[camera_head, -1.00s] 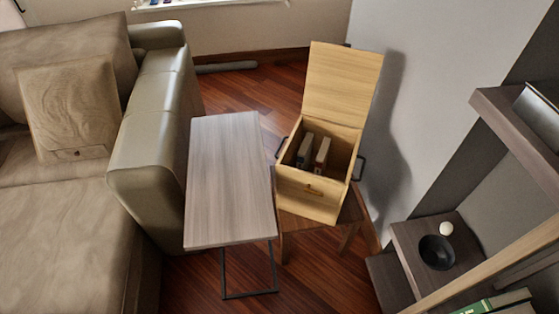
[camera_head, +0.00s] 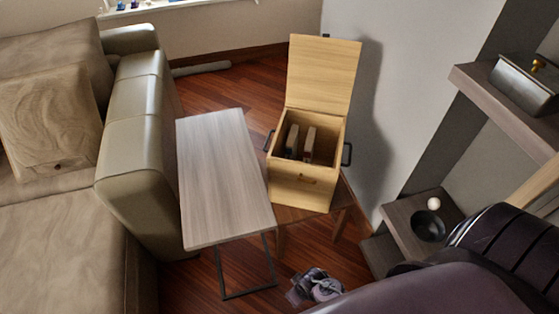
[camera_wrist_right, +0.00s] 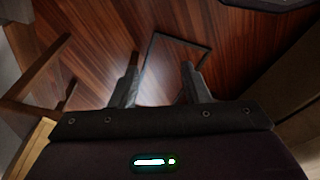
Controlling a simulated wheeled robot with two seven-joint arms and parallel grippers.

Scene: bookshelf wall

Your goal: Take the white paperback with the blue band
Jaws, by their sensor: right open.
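A wooden box (camera_head: 300,188) with its lid raised stands on a low brown stool or table (camera_head: 340,205). Two book-like items stand upright inside it, a left one (camera_head: 292,141) and a right one (camera_head: 309,144). I cannot tell from here whether either is white with a blue band. My right gripper (camera_head: 318,285) is low in front of the box, apart from it, above the floor. In the right wrist view its fingers (camera_wrist_right: 160,85) are spread and empty over the floor. My left gripper is not in view.
A grey-topped side table (camera_head: 225,180) stands left of the box, beside a beige sofa (camera_head: 135,150). At right are wall shelves (camera_head: 505,115) with a metal box (camera_head: 525,84), a dark bowl (camera_head: 428,226) and a small white ball (camera_head: 434,203). My right arm covers the lower right.

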